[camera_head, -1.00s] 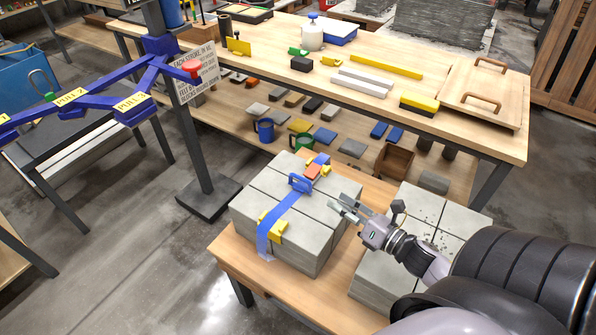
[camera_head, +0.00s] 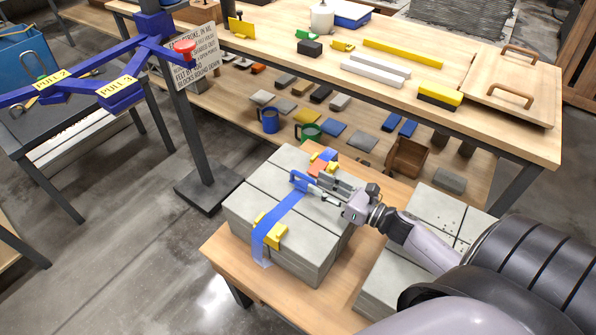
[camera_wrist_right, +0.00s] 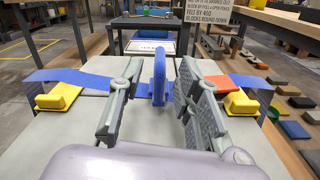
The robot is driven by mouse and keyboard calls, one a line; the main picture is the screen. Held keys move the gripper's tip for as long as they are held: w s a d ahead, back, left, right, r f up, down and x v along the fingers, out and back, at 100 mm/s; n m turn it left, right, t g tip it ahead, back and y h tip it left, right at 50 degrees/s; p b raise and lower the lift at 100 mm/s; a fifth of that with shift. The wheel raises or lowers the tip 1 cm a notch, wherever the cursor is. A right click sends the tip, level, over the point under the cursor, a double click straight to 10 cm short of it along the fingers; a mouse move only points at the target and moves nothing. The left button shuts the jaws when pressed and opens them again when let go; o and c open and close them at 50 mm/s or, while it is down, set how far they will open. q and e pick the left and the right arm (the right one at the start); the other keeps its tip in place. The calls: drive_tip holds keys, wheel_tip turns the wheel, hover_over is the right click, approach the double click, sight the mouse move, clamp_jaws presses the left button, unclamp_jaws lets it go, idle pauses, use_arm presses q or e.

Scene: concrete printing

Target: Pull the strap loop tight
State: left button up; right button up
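A blue strap (camera_head: 284,214) runs over the grey concrete blocks (camera_head: 245,205), with yellow corner pieces (camera_head: 274,236) at the edges. An upright blue strap loop (camera_head: 298,181) stands on top beside an orange piece (camera_head: 317,168). In the right wrist view the blue loop (camera_wrist_right: 159,78) stands between the two fingers of my right gripper (camera_wrist_right: 160,90). The fingers are apart, with a visible gap on each side of the loop. In the head view my right gripper (camera_head: 319,188) reaches the loop from the right. My left gripper is out of view.
The blocks sit on a wooden table (camera_head: 222,255), with a second block stack (camera_head: 432,215) at right. Behind is a long workbench (camera_head: 300,75) with bars and small items. A blue frame with PULL labels (camera_head: 120,88) stands at left.

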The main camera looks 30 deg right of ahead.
sight(297, 174)
drive_tip(key=x, duration=0.6)
drive_tip(key=shift+w, duration=0.2)
drive_tip(key=shift+w+a+p, duration=0.3)
drive_tip(key=shift+w, duration=0.25)
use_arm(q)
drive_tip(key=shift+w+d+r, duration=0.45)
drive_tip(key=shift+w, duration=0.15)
use_arm(e)
clamp_jaws()
